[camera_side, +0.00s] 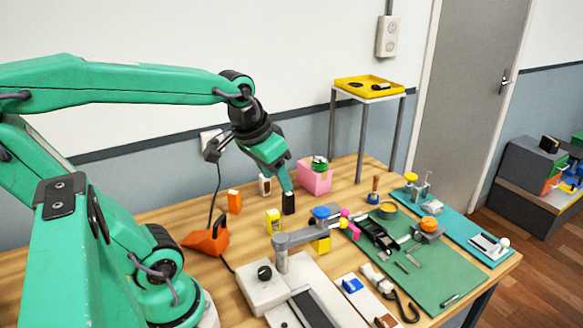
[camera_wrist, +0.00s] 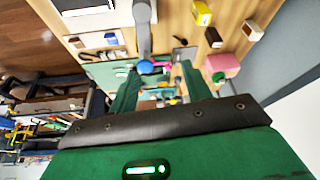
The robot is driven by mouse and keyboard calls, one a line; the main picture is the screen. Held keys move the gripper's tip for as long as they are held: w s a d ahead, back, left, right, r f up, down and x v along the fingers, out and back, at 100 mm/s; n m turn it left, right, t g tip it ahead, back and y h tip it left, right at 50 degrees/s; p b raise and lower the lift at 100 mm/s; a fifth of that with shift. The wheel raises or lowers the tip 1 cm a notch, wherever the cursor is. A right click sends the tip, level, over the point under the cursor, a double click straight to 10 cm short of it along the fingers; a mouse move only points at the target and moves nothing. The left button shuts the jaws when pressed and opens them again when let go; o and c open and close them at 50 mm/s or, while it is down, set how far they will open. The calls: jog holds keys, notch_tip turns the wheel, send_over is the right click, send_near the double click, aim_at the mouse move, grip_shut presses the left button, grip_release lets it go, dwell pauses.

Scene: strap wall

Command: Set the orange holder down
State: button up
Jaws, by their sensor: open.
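An orange wedge-shaped holder (camera_side: 208,238) with a dark part on top stands on the wooden table, left of the middle in the side view. A dark cord runs down to it from the wall outlet. My gripper (camera_side: 288,188) is to its right, pointing down near a small black box (camera_side: 288,204). The jaws (camera_wrist: 160,68) are open in the wrist view, with nothing visibly held between them. The black box (camera_wrist: 213,38) shows outside the jaws there. I cannot make out the orange holder in the wrist view.
An orange block (camera_side: 234,201), a yellow box (camera_side: 273,221) and a pink box (camera_side: 316,180) stand nearby. A grey fixture arm (camera_side: 300,236) with a blue knob (camera_side: 321,213) is in front. A green mat (camera_side: 425,272) with tools lies right. Bare wood (camera_side: 180,217) shows left.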

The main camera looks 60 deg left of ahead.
jog(key=s+d+m+t+h, duration=0.1)
jog(key=s+d+m, duration=0.1)
jog(key=d, duration=0.3)
jog(key=shift+s+d, duration=0.15)
jog(key=shift+s, duration=0.55)
